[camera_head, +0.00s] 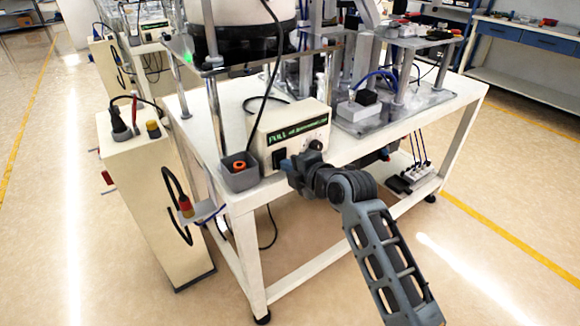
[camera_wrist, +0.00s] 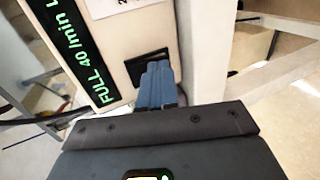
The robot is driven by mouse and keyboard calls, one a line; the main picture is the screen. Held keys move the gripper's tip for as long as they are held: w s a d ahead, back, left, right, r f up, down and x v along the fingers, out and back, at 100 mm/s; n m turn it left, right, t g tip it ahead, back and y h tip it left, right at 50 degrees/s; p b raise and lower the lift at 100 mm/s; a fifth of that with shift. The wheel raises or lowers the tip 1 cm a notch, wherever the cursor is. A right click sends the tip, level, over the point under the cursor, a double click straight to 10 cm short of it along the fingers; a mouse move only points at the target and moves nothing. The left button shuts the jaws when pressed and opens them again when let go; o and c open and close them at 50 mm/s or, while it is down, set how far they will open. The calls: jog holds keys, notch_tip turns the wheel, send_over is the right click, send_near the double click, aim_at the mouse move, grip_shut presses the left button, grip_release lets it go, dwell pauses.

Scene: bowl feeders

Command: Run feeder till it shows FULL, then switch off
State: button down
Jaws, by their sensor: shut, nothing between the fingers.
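The feeder's control box (camera_head: 318,134) stands at the front of the white bench. Its green display (camera_head: 298,129) reads FULL, and the wrist view shows FULL 40/min on the display (camera_wrist: 78,48). A black switch (camera_head: 279,158) is low on the box's front; it also shows in the wrist view (camera_wrist: 146,62). My gripper (camera_head: 286,164) is shut and empty, with its blue-grey fingers (camera_wrist: 157,82) right at the switch. The fingers cover part of it, so I cannot tell whether they touch it or its position. The bowl feeder (camera_head: 245,38) is partly cut off above.
A grey bin (camera_head: 240,180) with an orange ring stands left of the box. A knob (camera_head: 316,145) is on the box's right. A cream cabinet (camera_head: 150,200) stands left of the bench (camera_head: 200,110). Fixtures (camera_head: 390,120) fill the bench's right. Floor is clear at right.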

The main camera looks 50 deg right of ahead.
jog(key=shift+w+f+t+b, duration=0.15)
jog(key=shift+t+b, duration=0.15)
jog(key=shift+b, duration=0.3)
